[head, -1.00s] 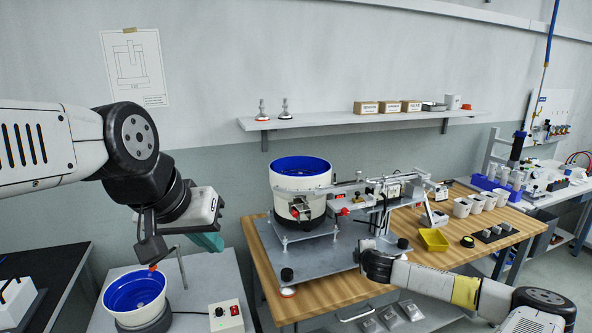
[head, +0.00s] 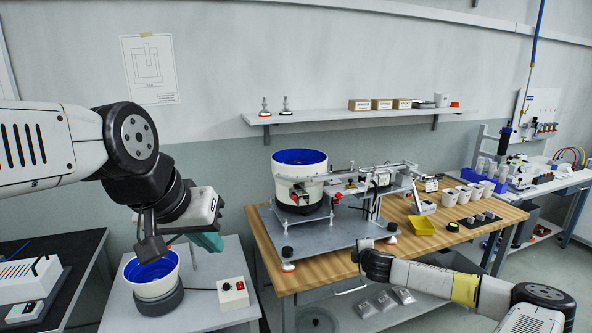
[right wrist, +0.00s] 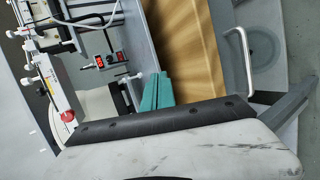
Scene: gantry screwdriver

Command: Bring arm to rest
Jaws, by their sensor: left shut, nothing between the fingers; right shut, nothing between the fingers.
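My left arm comes in from the left in the head view. Its gripper (head: 208,241), with teal fingers partly hidden behind the wrist, is shut and empty beside a blue-lined bowl (head: 152,270). My right arm comes in from the lower right with a yellow band on it. Its gripper (head: 365,245) is shut and empty at the front edge of the wooden table (head: 335,268), apparently above it. In the right wrist view, the teal fingers (right wrist: 156,92) are together, with nothing between them.
A large blue-lined feeder bowl (head: 300,185) and a gantry (head: 380,175) stand on a metal plate (head: 330,235). A yellow tray (head: 421,226) and white cups (head: 470,190) are to the right. A control box (head: 233,292) sits on the left stand. A shelf (head: 350,115) is behind.

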